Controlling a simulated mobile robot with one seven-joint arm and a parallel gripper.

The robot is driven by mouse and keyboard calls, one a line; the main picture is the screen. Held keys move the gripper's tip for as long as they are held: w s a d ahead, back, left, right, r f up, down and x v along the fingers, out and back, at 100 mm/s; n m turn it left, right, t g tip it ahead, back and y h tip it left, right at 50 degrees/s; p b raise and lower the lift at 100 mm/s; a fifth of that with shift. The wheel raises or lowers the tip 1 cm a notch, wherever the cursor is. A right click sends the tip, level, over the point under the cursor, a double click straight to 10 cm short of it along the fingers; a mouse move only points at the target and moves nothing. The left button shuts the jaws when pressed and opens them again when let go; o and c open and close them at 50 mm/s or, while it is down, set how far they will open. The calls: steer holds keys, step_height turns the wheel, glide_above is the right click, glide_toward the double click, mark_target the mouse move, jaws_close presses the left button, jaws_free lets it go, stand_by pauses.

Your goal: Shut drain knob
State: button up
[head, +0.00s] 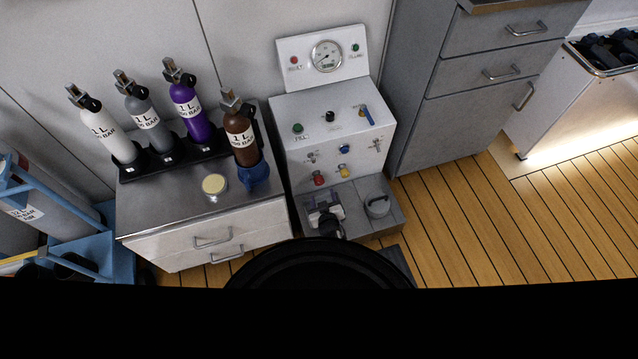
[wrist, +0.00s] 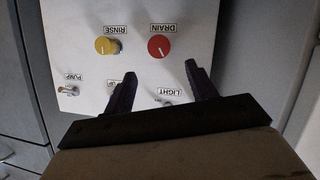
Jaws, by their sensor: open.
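The drain knob (wrist: 159,47) is a round red knob under an upside-down DRAIN label in the wrist view. A pale mark shows on its face. In the head view the red knob (head: 319,179) is low on the front of the white panel (head: 300,107). My gripper (wrist: 160,69) has two dark fingers spread apart, with nothing between them. In the wrist view the knob appears just beyond the gap between the fingertips. No contact with it shows.
The yellow rinse knob (wrist: 107,45) sits beside the drain knob. A pump switch (wrist: 70,91) and a partly hidden light switch are on the same face. A counter (head: 180,209) with several gas bottles stands left of the panel. Grey drawers (head: 478,103) stand to its right.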

steer(key=shift+b+x, duration=4.35)
steer(key=shift+x, duration=0.9)
steer(key=shift+d, duration=0.1)
steer(key=c, duration=1)
steer(key=shift+w+r+p, duration=0.1)
steer(key=shift+r+p, duration=0.1)
steer(key=shift+p, duration=0.2)
steer(key=shift+d+m+y+p, duration=0.1)
steer(key=shift+m+y+p, duration=0.3)
steer(key=shift+m+p, duration=0.3)
steer(key=shift+f+m+g+y, duration=0.2)
steer(key=shift+m+g+y, duration=0.3)
steer(key=shift+m+y, duration=0.55)
steer(key=shift+m, duration=0.25)
